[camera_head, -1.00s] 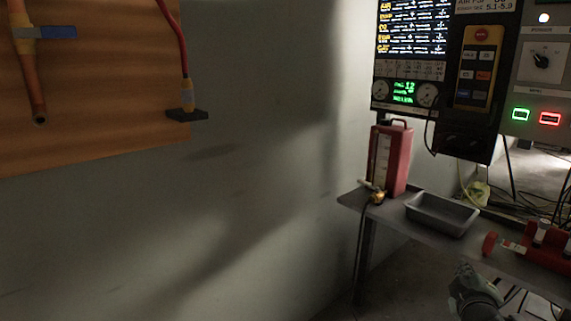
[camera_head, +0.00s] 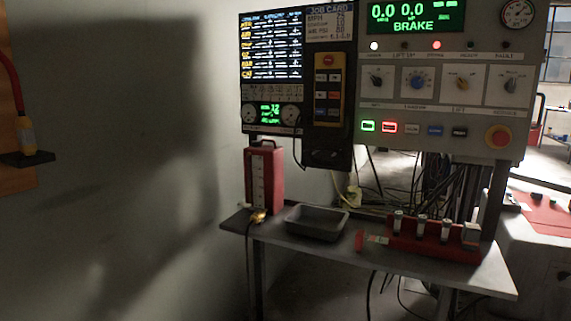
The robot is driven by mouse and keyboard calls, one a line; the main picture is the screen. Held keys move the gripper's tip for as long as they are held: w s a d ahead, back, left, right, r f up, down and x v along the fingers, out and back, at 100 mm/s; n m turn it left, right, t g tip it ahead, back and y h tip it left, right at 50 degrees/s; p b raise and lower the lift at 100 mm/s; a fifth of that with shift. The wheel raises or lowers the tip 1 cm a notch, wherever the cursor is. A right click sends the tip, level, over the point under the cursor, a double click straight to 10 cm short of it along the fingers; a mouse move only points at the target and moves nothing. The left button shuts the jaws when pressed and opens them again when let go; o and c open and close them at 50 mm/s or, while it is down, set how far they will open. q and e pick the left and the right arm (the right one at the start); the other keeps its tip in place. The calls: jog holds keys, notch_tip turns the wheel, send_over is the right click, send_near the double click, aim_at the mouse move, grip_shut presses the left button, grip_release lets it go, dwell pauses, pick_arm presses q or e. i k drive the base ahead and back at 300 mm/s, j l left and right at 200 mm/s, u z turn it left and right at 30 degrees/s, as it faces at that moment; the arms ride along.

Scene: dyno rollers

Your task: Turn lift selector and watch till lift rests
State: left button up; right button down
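A grey control panel (camera_head: 440,143) hangs on the right. The word LIFT seems to show on the panel, but the small labels are too blurred to tell which knob is the lift selector. The green display (camera_head: 415,16) above reads 0.0 0.0 and BRAKE. The lift itself cannot be made out. Neither of my grippers is in view.
A red emergency button (camera_head: 498,137) sits at the panel's lower right. Below, a grey shelf (camera_head: 470,273) holds a metal tray (camera_head: 316,222), a red canister (camera_head: 265,176) and a red rack (camera_head: 432,240). Cables hang behind. A screen (camera_head: 272,46) and yellow pendant (camera_head: 328,90) are left of the panel.

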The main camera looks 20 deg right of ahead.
aim_at(462, 84)
jog(key=z, duration=1.65)
jog(key=l+u, duration=0.15)
jog(key=l, duration=0.45)
jog(key=l+u, duration=0.2)
jog(key=l, duration=0.4)
jog(key=k+l+u, duration=0.15)
jog(key=l, duration=0.4)
